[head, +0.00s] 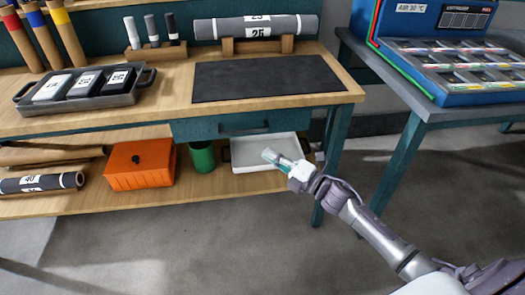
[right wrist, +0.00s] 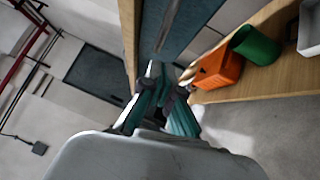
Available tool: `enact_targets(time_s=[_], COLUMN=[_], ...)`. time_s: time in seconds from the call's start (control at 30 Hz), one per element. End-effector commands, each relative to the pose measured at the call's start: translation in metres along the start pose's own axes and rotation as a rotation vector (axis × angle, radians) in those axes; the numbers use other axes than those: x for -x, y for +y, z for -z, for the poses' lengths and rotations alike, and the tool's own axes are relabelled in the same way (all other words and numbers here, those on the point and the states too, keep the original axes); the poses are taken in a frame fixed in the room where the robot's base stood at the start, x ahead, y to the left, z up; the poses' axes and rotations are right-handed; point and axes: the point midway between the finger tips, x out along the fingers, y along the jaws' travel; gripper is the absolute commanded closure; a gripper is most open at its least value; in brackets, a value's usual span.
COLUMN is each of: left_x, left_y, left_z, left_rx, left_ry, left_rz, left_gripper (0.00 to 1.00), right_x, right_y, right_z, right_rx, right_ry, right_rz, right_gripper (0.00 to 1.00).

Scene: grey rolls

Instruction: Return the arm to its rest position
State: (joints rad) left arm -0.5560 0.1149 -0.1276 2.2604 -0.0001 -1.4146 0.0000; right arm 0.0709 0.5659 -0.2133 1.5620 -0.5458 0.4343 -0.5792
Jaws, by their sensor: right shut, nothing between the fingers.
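My right gripper (head: 272,156) is in the head view, low in front of the workbench, with its arm coming in from the lower right. Its fingers are shut and hold nothing. It overlaps the white tray on the lower shelf in the picture; I cannot tell how far apart they are. In the right wrist view the gripper's fingers (right wrist: 162,105) show as teal and dark parts close together. My left gripper is not in view.
The wooden workbench (head: 180,100) holds a dark mat (head: 265,78), a grey roll (head: 255,28) and a black tray (head: 85,104). Its lower shelf holds an orange box (head: 139,165), a green cup (head: 203,156) and the white tray (head: 255,150). A second table (head: 440,112) stands right. The floor between is clear.

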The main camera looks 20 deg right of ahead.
Motion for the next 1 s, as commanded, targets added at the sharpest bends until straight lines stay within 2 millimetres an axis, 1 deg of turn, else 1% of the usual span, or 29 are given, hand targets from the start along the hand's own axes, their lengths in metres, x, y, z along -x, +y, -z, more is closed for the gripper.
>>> enact_targets(time_s=[0.03, 0.1, 0.2, 0.3, 0.43, 0.67, 0.77, 0.87, 0.97, 1.0], left_x=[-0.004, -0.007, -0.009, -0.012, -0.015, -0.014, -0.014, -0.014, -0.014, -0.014], left_y=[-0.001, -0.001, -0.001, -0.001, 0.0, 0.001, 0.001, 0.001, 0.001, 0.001], left_z=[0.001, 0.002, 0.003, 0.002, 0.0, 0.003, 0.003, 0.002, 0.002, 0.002], left_rx=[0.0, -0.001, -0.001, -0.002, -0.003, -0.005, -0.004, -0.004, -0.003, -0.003], left_ry=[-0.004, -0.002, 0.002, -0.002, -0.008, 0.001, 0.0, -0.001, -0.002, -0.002], left_rz=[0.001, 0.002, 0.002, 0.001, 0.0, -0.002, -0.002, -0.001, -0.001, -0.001], left_gripper=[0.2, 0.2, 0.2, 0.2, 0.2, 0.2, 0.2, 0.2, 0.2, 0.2], right_x=[0.01, 0.022, 0.039, 0.052, 0.061, 0.063, 0.064, 0.071, 0.092, 0.103], right_y=[-0.001, -0.001, -0.001, -0.001, 0.0, -0.002, -0.013, -0.034, -0.066, -0.079], right_z=[0.001, 0.002, 0.002, 0.002, 0.002, 0.002, 0.003, 0.006, 0.018, 0.026], right_rx=[-0.001, -0.002, -0.002, -0.001, 0.0, -0.024, -0.125, -0.321, -0.577, -0.681], right_ry=[0.001, 0.002, 0.003, 0.002, 0.004, -0.018, -0.11, -0.282, -0.498, -0.585], right_rz=[0.003, 0.003, 0.003, 0.002, 0.001, 0.007, 0.042, 0.114, 0.22, 0.268], right_gripper=[1.0, 1.0, 1.0, 1.0, 1.0, 1.0, 1.0, 1.0, 1.0, 1.0])
